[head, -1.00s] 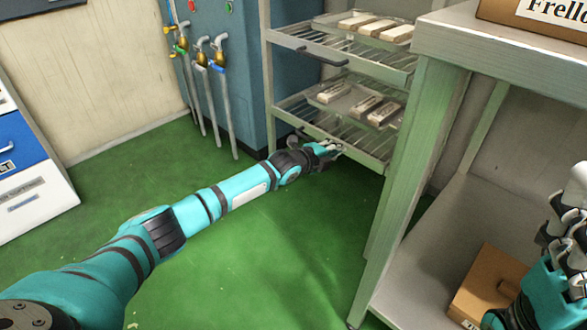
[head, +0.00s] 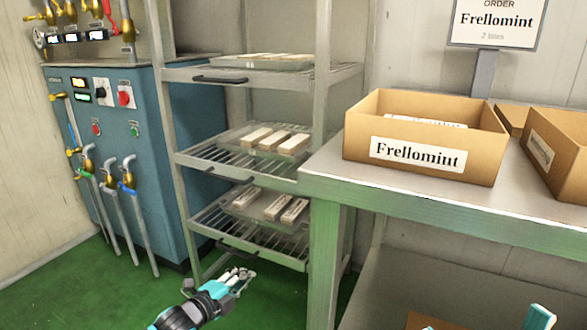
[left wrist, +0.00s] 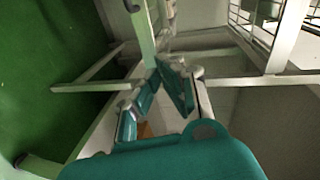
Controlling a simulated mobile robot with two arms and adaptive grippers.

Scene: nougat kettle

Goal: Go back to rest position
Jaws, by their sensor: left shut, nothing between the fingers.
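My left gripper (head: 240,279) is in front of the bottom of the wire rack, low over the green floor. Its fingers are shut with nothing between them. In the left wrist view the gripper fingers (left wrist: 165,85) come together with no object held. Teal parts of mine show at the bottom right of the head view; whether my right gripper is open or shut there cannot be told.
A rack (head: 180,160) holds trays of pale bars on several shelves. A metal table (head: 400,197) with a box labelled Frellomint (head: 475,168) stands at right. A blue machine (head: 145,125) with taps and hoses is at left. Green floor (head: 60,300) is clear at lower left.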

